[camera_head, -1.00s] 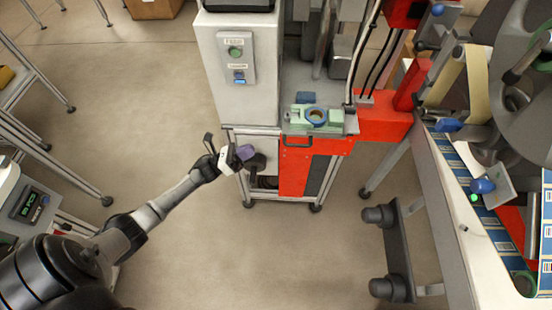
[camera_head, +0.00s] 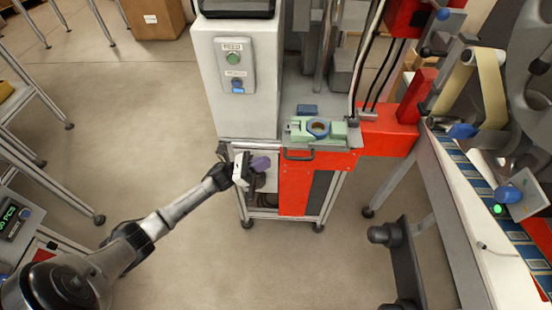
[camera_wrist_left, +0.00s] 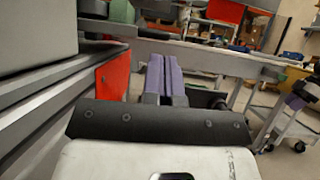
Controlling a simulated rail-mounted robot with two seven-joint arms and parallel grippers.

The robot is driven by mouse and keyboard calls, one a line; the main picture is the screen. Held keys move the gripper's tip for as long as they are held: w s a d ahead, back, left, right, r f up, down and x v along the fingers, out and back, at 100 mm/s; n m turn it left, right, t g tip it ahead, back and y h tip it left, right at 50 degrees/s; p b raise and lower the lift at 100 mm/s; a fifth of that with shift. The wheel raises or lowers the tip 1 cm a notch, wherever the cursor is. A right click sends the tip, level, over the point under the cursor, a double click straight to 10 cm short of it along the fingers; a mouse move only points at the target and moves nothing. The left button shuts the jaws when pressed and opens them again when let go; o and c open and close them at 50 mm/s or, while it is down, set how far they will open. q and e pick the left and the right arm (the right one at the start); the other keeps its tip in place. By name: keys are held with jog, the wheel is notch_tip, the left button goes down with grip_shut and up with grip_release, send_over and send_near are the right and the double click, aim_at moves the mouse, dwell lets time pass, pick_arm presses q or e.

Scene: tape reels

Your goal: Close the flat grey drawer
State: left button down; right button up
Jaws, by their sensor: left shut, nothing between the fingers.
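The red-fronted stand (camera_head: 299,185) is in the middle of the head view, with a dark handle (camera_head: 298,155) at its top. Which part is the flat grey drawer is not clear; a flat grey surface (camera_head: 270,132) lies above the front, next to the green fixture. My left gripper (camera_head: 262,164) is at the stand's left front, left of the handle and below the surface's edge. Its purple fingers (camera_wrist_left: 165,76) are shut and empty in the left wrist view, pointing at a grey horizontal bar (camera_wrist_left: 215,60). Contact cannot be told.
A grey cabinet with buttons (camera_head: 236,75) stands on the stand. A reel machine with a label strip (camera_head: 478,195) is at the right. The floor (camera_head: 230,265) in front is clear.

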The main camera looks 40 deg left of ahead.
pick_arm(q)
jog(key=shift+x, duration=2.2)
pick_arm(e)
jog(key=shift+f, duration=0.3)
pick_arm(q)
jog(key=shift+b, duration=0.3)
